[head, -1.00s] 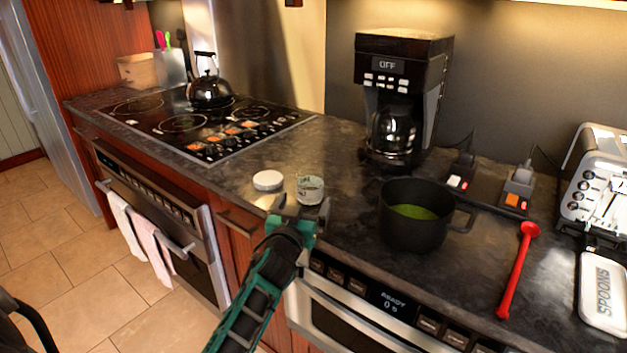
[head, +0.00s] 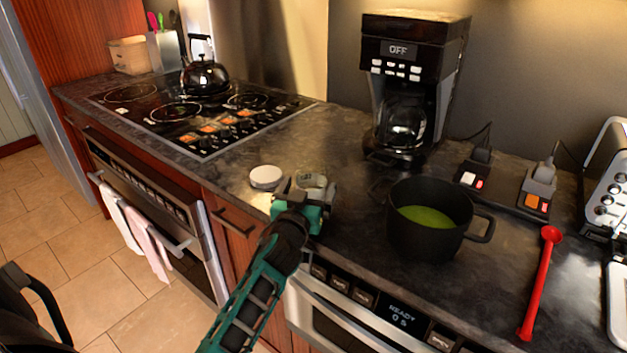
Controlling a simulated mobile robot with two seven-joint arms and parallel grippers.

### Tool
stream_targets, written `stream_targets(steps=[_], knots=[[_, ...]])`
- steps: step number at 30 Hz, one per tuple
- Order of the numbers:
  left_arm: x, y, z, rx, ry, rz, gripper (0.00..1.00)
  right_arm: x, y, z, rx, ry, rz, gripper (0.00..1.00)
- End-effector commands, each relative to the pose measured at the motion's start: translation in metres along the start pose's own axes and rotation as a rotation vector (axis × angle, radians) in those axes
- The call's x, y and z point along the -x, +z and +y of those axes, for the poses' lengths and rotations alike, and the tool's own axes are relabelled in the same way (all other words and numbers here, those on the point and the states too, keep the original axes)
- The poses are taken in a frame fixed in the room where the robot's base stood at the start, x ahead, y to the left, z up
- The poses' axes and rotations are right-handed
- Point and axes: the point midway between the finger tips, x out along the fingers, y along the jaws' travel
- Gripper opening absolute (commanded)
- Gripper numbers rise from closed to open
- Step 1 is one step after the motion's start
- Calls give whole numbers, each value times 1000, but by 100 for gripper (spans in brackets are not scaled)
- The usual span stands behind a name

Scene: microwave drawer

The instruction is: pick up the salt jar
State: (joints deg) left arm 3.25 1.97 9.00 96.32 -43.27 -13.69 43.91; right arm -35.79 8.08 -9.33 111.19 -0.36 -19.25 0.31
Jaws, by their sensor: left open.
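A small glass jar (head: 313,181), which appears to be the salt jar, stands on the dark countertop left of the black pot. Only its top shows; my left gripper hides the lower part. A round white lid (head: 266,176) lies on the counter to the left of the jar. My left gripper (head: 304,188) is open at the jar, its fingers close in front of or around it. I cannot tell whether they touch it. My right gripper is not in view.
A black pot (head: 418,245) with green contents stands just right of the gripper. A red spoon (head: 541,285) lies further right. A coffee maker (head: 429,36) stands behind. The cooktop (head: 172,113) with a kettle (head: 204,76) is at left.

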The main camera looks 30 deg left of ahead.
Motion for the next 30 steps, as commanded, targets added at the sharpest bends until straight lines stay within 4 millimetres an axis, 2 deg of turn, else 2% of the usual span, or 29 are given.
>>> stream_targets(steps=[6,25,30], knots=[[0,0,0,0,0,0,97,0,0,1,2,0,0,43],[0,0,0,0,0,0,36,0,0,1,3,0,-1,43],[0,0,0,0,0,1,35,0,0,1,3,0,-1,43]])
